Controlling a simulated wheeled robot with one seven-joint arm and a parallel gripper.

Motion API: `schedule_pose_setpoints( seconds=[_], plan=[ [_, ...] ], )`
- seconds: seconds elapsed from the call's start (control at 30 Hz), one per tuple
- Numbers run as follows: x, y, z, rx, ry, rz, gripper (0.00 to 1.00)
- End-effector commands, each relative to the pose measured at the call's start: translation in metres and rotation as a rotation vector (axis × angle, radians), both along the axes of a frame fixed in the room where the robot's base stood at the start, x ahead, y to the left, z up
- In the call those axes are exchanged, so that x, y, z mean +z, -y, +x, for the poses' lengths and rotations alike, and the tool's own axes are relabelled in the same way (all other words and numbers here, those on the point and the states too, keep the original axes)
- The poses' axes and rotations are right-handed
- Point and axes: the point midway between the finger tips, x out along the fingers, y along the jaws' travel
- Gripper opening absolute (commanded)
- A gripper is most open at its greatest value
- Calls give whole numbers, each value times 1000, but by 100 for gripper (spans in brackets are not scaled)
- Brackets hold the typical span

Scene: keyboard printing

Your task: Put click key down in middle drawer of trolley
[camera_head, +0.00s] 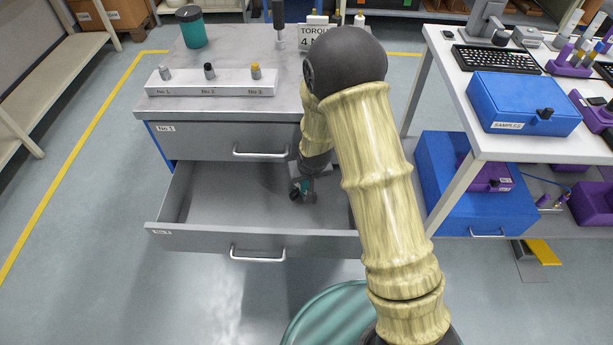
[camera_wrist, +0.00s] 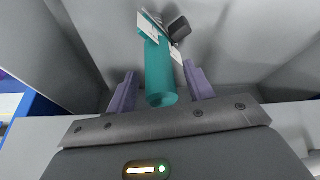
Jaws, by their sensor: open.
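The click key (camera_wrist: 159,72) is a teal handle with white labels and a dark head. In the wrist view it lies between the two purple fingers of my gripper (camera_wrist: 160,92), with a visible gap at each side. The fingers are apart. In the head view my gripper (camera_head: 303,187) is low inside the open middle drawer (camera_head: 225,195), near its right back part, and the key's small dark and teal end shows there. My arm hides part of the drawer's right side. I cannot tell from these views whether the key rests fully on the drawer floor.
The top drawer (camera_head: 225,146) is shut just above. A white table (camera_head: 450,95) with a blue case (camera_head: 525,98) stands at the right. The drawer's left part is empty.

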Motion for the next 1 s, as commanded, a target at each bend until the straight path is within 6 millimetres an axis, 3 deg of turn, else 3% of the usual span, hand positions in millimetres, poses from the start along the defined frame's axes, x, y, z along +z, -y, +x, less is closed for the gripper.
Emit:
schedule_pose_setpoints(
  seconds=[0.6, 1.0],
  plan=[
    [96, 9, -37, 0, 3, 2, 52],
    [104, 11, -42, 0, 0, 0, 52]
  ],
)
